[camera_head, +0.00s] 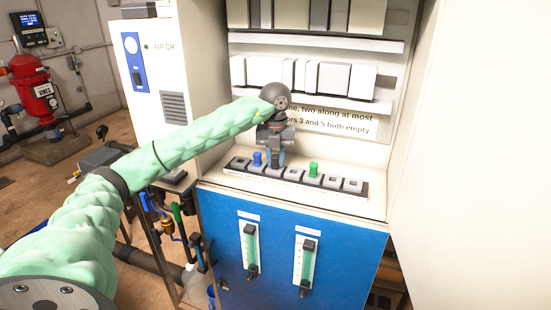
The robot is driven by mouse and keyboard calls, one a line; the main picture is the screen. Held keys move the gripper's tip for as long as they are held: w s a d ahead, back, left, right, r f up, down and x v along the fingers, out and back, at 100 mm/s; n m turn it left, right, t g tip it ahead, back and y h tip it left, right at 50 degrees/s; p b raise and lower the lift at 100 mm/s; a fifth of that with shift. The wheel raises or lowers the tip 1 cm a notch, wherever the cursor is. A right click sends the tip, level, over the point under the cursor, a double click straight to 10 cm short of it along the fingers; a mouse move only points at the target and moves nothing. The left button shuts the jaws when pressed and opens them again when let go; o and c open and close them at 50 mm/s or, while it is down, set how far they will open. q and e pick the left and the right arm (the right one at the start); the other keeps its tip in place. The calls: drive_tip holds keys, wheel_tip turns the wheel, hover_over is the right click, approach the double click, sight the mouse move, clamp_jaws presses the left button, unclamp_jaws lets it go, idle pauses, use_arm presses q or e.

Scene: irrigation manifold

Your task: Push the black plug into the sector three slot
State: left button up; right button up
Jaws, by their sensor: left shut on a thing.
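A dark manifold strip (348,194) with several grey square slots lies on the white ledge of the cabinet. A blue plug (257,158) stands in a slot left of my gripper, and a green plug (313,169) stands in one to the right. My left gripper (275,164) points down over the strip between these two plugs, its fingers close to the slots. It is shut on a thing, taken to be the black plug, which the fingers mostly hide. I cannot tell whether the plug touches or enters a slot. My right gripper is not in view.
A partly covered sign (340,121) on the back panel mentions 3 and 5 both empty. Shelves with white modules (333,78) are above. Two flow gauges (250,250) (304,262) are on the blue front below. A white cabinet side (470,150) bounds the right.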

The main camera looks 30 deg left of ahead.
sight(275, 156)
use_arm(q)
drive_tip(key=shift+f, duration=0.2)
drive_tip(key=o, duration=0.7)
drive_tip(key=shift+r, duration=0.1)
drive_tip(key=shift+r+p, duration=2.25)
drive_tip(key=shift+r, duration=3.2)
